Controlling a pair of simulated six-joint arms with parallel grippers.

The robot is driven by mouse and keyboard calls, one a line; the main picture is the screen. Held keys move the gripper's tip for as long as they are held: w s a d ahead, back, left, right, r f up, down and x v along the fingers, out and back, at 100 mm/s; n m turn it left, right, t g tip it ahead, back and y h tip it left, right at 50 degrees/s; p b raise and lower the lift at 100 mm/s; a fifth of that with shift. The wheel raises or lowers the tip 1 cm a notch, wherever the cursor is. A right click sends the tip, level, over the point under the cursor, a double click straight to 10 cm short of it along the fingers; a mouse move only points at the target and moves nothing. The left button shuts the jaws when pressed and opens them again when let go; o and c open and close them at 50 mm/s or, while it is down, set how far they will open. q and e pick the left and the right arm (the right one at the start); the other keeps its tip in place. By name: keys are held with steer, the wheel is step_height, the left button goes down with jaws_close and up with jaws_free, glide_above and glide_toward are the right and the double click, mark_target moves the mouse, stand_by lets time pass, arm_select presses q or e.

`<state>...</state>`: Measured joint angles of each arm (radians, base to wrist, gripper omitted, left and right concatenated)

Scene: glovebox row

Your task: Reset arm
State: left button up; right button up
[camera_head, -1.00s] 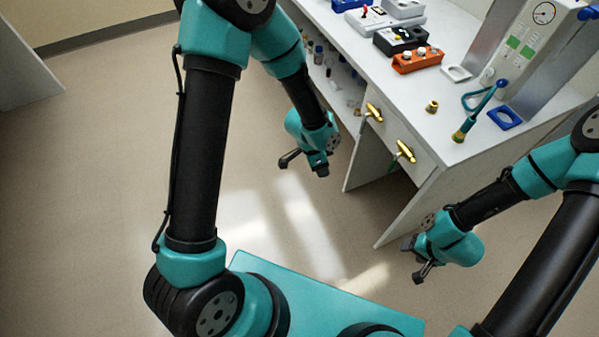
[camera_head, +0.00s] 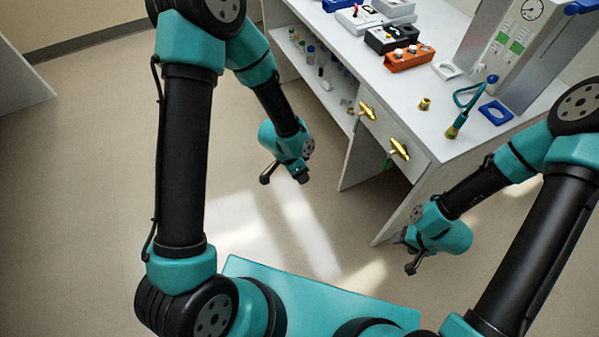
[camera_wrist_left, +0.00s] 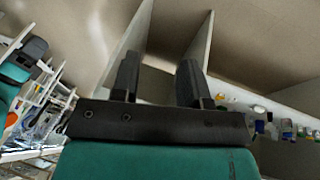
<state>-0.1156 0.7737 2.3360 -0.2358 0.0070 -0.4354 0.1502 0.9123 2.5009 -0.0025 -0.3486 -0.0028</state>
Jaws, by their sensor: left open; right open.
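My left gripper (camera_head: 284,176) hangs over bare floor to the left of the bench, open and empty. In the left wrist view its two dark fingers (camera_wrist_left: 158,82) stand apart with nothing between them. My right gripper (camera_head: 404,254) is below and in front of the bench's near end, open and empty. Its fingertips are small in the head view. Both grippers are apart from the bench.
The white bench (camera_head: 440,135) has two drawers with brass handles (camera_head: 399,149) and a shelf of bottles (camera_head: 322,68). Floor to the left is clear.

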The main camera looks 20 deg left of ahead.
arm_select(q)
steer(key=s+a+f+n, duration=0.8)
steer(key=s+n, duration=0.2)
steer(key=shift+f+n+t, duration=0.15)
steer(key=shift+n+t, duration=0.15)
steer(key=shift+n, duration=0.1)
